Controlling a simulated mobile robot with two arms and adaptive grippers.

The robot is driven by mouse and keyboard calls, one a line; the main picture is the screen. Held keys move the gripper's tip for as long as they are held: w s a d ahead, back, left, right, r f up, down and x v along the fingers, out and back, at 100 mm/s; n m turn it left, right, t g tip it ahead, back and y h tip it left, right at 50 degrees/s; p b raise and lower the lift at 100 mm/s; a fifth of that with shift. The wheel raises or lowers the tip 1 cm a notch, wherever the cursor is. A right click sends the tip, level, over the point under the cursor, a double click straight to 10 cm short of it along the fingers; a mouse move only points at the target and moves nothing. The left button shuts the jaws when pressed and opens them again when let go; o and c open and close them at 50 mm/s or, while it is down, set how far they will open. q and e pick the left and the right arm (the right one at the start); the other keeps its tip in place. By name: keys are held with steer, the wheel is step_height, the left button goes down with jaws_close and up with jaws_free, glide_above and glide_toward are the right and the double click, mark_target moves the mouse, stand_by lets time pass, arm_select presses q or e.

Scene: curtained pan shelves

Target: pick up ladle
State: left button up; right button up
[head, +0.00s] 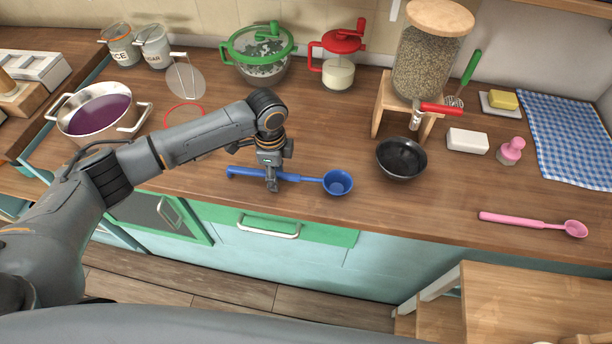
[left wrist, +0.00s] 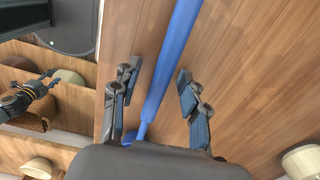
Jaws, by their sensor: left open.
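A blue ladle (head: 308,179) lies on the wooden counter near its front edge, its bowl to the right in the head view. My left gripper (head: 272,187) is over its handle and hides a short part of it. In the left wrist view the blue handle (left wrist: 174,65) runs between the two parted fingers of my left gripper (left wrist: 157,78). A pink ladle (head: 530,221) lies farther right. What looks like my right gripper (left wrist: 45,82) shows small at the left wrist view's edge.
A dark bowl (head: 401,159) stands just right of the blue ladle's bowl. A pot of purple liquid (head: 98,112) is at the left. A grain dispenser (head: 430,60) stands on a wooden stand behind. The counter between the dark bowl and pink ladle is clear.

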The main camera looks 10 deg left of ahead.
arm_select(q)
jaws_close()
steer(key=shift+r, duration=0.1)
stand_by(0.4)
